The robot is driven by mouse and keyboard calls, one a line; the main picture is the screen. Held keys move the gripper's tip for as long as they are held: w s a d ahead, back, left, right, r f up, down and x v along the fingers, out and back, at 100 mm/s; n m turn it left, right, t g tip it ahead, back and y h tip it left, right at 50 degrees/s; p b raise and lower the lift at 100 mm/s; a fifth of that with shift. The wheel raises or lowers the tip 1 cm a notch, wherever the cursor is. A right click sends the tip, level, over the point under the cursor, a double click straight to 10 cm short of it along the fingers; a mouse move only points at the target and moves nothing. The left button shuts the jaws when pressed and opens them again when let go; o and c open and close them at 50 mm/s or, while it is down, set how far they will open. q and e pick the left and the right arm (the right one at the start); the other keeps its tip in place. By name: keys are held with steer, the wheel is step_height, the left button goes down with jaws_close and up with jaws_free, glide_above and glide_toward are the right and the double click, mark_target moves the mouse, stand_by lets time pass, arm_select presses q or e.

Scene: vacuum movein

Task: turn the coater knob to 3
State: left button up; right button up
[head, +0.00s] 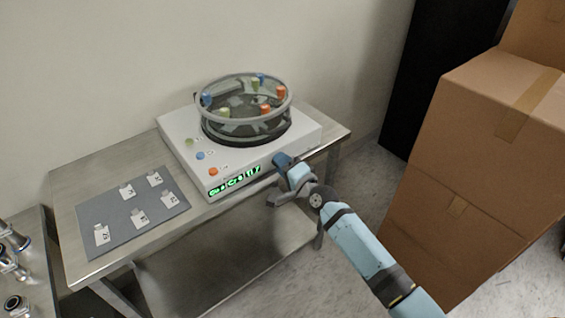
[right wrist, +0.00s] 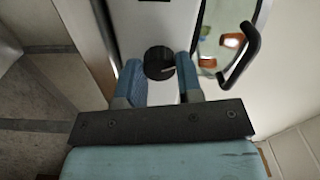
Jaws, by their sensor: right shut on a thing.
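The coater (head: 185,160) is a white box with a round, clear-walled chamber (head: 245,108) on top and a green lit display (head: 236,181) on its front. My right gripper (head: 283,163) is at the right part of the coater's front face and hides the knob in the head view. In the right wrist view, the black round knob (right wrist: 158,62) with a pale pointer mark sits between the two blue fingers of my right gripper (right wrist: 160,80), which is shut on it. I cannot read which number the pointer faces. My left gripper is not in view.
The coater stands on a metal table (head: 95,182). A grey mat (head: 120,218) with several labelled pieces lies to its left. Stacked cardboard boxes (head: 480,150) stand to the right, close to my right arm. Coloured pieces are in the chamber.

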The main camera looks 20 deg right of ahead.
steer(key=shift+m, duration=0.3)
stand_by(0.4)
steer(key=o, duration=0.9)
steer(key=v, duration=1.3)
steer(key=shift+s+d+p, duration=0.1)
steer(key=shift+s+p, duration=0.3)
